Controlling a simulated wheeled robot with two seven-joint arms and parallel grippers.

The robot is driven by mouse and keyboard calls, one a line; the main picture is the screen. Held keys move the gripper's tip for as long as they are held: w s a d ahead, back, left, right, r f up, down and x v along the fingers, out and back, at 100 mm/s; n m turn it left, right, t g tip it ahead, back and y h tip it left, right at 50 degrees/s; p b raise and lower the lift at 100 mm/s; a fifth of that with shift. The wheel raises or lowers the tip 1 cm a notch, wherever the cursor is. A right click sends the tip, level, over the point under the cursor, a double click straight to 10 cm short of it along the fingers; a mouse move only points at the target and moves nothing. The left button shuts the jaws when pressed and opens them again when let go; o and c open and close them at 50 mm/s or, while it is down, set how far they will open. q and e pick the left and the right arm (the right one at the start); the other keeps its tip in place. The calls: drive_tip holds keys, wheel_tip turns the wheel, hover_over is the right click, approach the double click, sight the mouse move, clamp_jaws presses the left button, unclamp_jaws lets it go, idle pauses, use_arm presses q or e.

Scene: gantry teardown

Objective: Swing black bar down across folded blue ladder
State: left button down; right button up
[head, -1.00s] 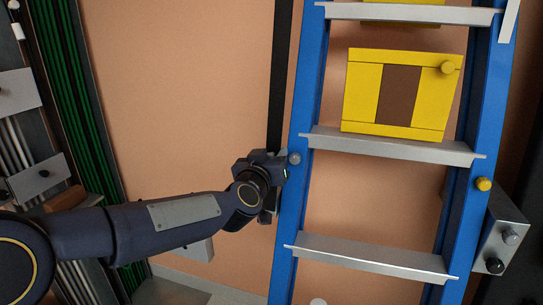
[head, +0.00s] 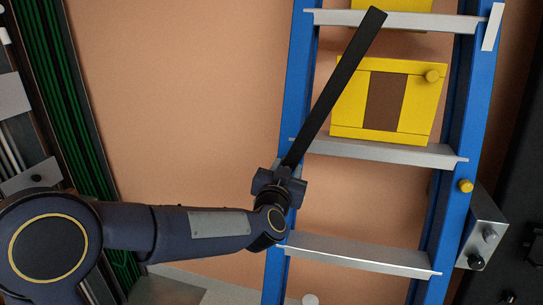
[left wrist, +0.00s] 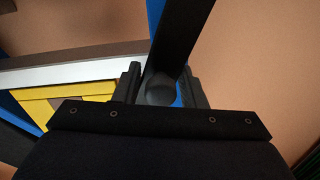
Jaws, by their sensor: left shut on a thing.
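The black bar (head: 336,88) slants up and to the right from the ladder's left rail, its free end over the top visible rung. The blue ladder (head: 298,95) stands folded against the tan wall, with grey rungs. My left gripper (head: 284,172) is shut on the black bar near its lower end, in front of the left rail. In the left wrist view the bar (left wrist: 182,40) rises from between the fingers (left wrist: 160,88), with a round dark knob between them. The bar's lower end is hidden by my gripper. My right gripper is not in view.
Yellow boxes with a brown panel (head: 388,100) sit behind the ladder. A grey bracket (head: 482,235) with knobs juts out at the lower right. Green cables (head: 85,130) run down a dark channel at the left. The wall between channel and ladder is bare.

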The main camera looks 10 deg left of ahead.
use_arm(q)
drive_tip(key=d+f+m+b, duration=0.1)
drive_tip(key=d+f+m, duration=0.4)
drive_tip(key=f, duration=0.3)
drive_tip(key=d+f+m+b, duration=0.1)
drive_tip(key=d+f+m, duration=0.4)
drive_tip(key=f+m, duration=0.3)
drive_tip(key=shift+s, duration=0.3)
drive_tip(key=shift+d+f, duration=0.1)
drive_tip(key=shift+f, duration=0.05)
drive_tip(key=c, duration=1.2)
unclamp_jaws()
drive_tip(key=shift+w, duration=0.1)
